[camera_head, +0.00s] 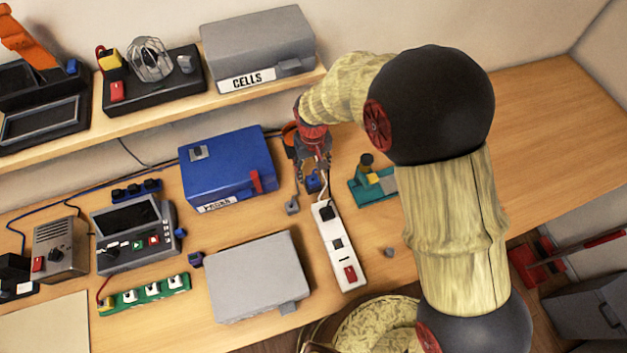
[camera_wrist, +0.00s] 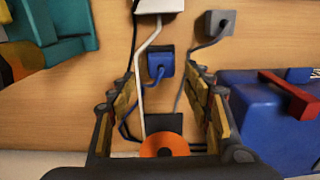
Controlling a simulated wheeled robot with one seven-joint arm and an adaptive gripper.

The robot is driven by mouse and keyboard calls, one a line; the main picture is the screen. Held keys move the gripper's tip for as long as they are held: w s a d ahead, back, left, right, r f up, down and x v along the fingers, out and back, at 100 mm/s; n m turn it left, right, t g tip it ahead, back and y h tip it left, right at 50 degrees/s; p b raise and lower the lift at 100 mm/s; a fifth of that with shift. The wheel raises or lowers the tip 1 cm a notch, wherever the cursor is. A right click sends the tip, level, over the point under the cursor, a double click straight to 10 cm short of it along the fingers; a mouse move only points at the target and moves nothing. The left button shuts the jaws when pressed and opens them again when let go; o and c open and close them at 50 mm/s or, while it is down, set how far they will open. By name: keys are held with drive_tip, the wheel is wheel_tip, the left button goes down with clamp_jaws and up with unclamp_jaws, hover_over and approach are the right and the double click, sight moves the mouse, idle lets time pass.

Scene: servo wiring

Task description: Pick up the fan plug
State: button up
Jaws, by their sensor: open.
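A blue plug (camera_head: 313,184) with a dark cord lies on the table just behind the white power strip (camera_head: 341,250). A grey plug (camera_head: 291,205) lies to its left. I cannot tell from a label which is the fan plug. My gripper (camera_head: 314,170) is low over the table at the blue plug. In the wrist view my gripper (camera_wrist: 161,82) is open, its fingers spread to both sides. The blue plug (camera_wrist: 160,64) shows in line with the gap, just beyond the fingertips. The grey plug (camera_wrist: 215,23) is farther off, outside the gap.
A blue box (camera_head: 228,165) stands left of my gripper and a teal block (camera_head: 375,188) right of it. A white cord (camera_wrist: 143,75) runs through the finger gap from the strip. A caged fan (camera_head: 150,58) stands on the shelf. The table's right side is clear.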

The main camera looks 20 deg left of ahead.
sight(312, 178)
wheel_tip(312, 178, down, 5)
drive_tip(key=shift+a+r, duration=0.1)
drive_tip(key=shift+c, duration=0.3)
drive_tip(key=c, duration=1.1)
drive_tip(key=shift+c, duration=0.4)
